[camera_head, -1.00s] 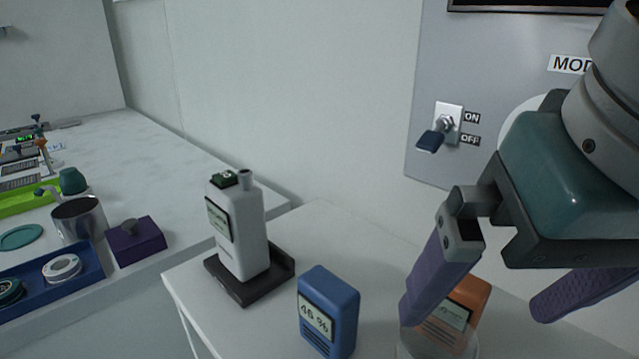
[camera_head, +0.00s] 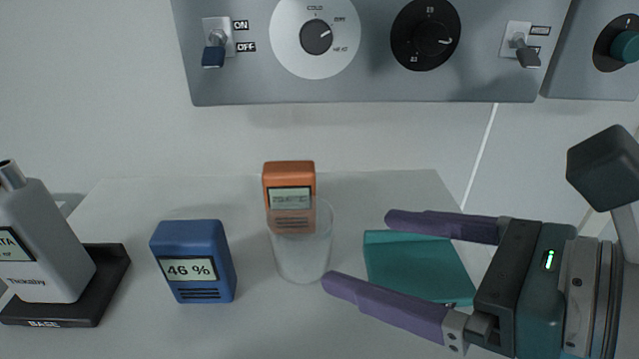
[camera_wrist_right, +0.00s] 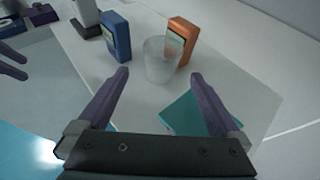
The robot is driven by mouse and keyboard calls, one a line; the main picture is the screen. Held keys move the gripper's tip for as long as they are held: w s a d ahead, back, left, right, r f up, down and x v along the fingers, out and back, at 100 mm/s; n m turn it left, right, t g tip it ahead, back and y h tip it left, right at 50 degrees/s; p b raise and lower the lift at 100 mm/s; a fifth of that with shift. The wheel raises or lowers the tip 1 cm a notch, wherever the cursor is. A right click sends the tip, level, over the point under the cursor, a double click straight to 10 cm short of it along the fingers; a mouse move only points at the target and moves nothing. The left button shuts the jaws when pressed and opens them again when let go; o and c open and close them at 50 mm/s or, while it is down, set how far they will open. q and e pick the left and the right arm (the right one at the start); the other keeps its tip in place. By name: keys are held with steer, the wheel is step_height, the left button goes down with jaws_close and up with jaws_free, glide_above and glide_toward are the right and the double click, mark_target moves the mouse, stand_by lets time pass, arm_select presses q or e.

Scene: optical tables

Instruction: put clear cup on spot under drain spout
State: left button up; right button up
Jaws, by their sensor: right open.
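The clear cup (camera_head: 304,262) stands upright on the white table, in front of an orange meter (camera_head: 290,190). My right gripper (camera_head: 356,248) is open and empty, pointing left at the cup from its right. Its purple fingertips are just short of the cup. In the right wrist view the cup (camera_wrist_right: 158,66) stands ahead of the gap between the fingers (camera_wrist_right: 158,76). My left gripper (camera_wrist_right: 14,62) shows at the left edge of the right wrist view, its purple fingers spread apart. I see no drain spout or marked spot.
A blue meter reading 46 % (camera_head: 195,262) stands left of the cup. A white bottle (camera_head: 40,240) sits on a black base (camera_head: 105,272) at far left. A teal flat block (camera_head: 400,262) lies partly behind my right fingers. A control panel (camera_head: 370,85) hangs above.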

mark_target(327, 234)
steer(key=shift+w+f+m, duration=0.3)
steer(key=shift+f, duration=0.05)
steer(key=b+x, duration=0.1)
steer(key=x, duration=0.2)
steer(key=shift+w+a, duration=0.1)
steer(key=shift+w, duration=0.2)
steer(key=b+x, duration=0.1)
steer(key=x, duration=0.4)
steer(key=shift+a, duration=0.3)
steer(key=shift+c, duration=1.4)
steer(key=c, duration=0.9)
steer(key=shift+r, duration=0.1)
steer(key=shift+c, duration=0.3)
steer(key=shift+r, duration=0.1)
